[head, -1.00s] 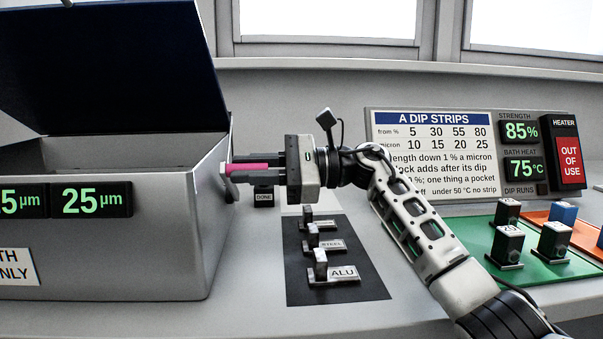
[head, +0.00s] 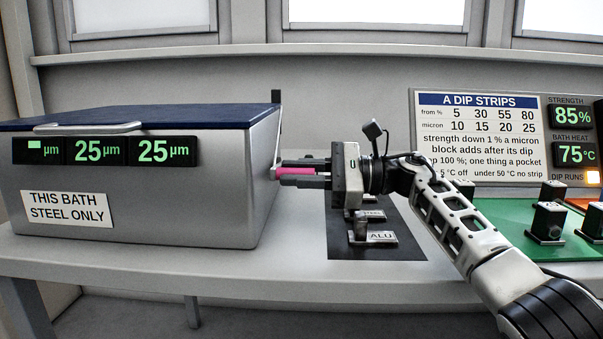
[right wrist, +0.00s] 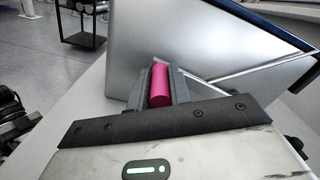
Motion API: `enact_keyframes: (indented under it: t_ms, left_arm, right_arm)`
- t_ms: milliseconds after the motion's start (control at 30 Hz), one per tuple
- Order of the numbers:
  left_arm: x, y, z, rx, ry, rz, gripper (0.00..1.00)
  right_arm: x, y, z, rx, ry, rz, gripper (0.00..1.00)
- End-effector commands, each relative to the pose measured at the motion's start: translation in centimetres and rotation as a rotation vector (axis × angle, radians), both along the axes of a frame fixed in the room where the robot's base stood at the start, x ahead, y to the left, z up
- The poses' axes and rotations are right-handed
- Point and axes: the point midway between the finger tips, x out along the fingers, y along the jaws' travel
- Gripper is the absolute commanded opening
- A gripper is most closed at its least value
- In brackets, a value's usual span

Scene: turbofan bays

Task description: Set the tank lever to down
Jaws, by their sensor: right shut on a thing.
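The tank (head: 215,215) is a grey metal bath with a navy lid (head: 190,115), which lies closed on top. The tank lever's pink grip (head: 296,173) is at the tank's right side. My right gripper (head: 282,176) is shut on that grip, its fingers pointing left at the side wall. In the right wrist view the pink grip (right wrist: 160,86) sits between the two fingers beside the metal wall. The lever's arm is mostly hidden by the fingers. My left gripper is not in view.
Labelled posts, one marked ALU (head: 381,237), stand on a black mat (head: 345,246) under my right gripper. A green mat (head: 492,222) with dark blocks lies to the right. A DIP STRIPS sign (head: 478,135) stands behind. The DIP RUNS lamp (head: 592,177) glows orange.

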Motion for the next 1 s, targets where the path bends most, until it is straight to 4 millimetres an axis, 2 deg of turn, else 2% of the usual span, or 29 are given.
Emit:
enact_keyframes:
  t_ms: [33,267,300,333,367,600,733,867,1000]
  left_arm:
    - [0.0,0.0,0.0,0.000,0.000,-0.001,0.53]
    - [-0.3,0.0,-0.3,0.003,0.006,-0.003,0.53]
    - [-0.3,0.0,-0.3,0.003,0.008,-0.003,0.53]
    - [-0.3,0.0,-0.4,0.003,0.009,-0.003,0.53]
    - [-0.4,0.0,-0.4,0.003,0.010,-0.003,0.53]
    - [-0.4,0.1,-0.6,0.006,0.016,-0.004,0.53]
    - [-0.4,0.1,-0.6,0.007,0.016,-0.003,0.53]
    - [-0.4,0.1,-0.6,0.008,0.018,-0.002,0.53]
    - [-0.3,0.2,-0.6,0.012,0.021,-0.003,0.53]
  right_arm:
    - [-0.1,0.1,-0.8,-0.008,0.012,0.008,0.00]
    - [-0.1,0.1,-1.0,-0.011,0.015,0.009,0.00]
    - [-0.1,0.1,-1.0,-0.013,0.014,0.009,0.31]
    - [-0.1,0.1,-1.0,-0.012,0.014,0.008,0.39]
    - [-0.1,0.1,-1.0,-0.012,0.013,0.008,0.41]
    - [-0.1,0.0,-0.6,-0.008,0.008,0.005,0.41]
    - [0.0,-0.7,-0.5,-0.007,0.007,0.003,0.41]
    - [0.1,-2.7,-0.5,-0.008,0.007,-0.001,0.41]
    - [0.1,-6.0,-0.5,-0.008,0.008,-0.001,0.41]
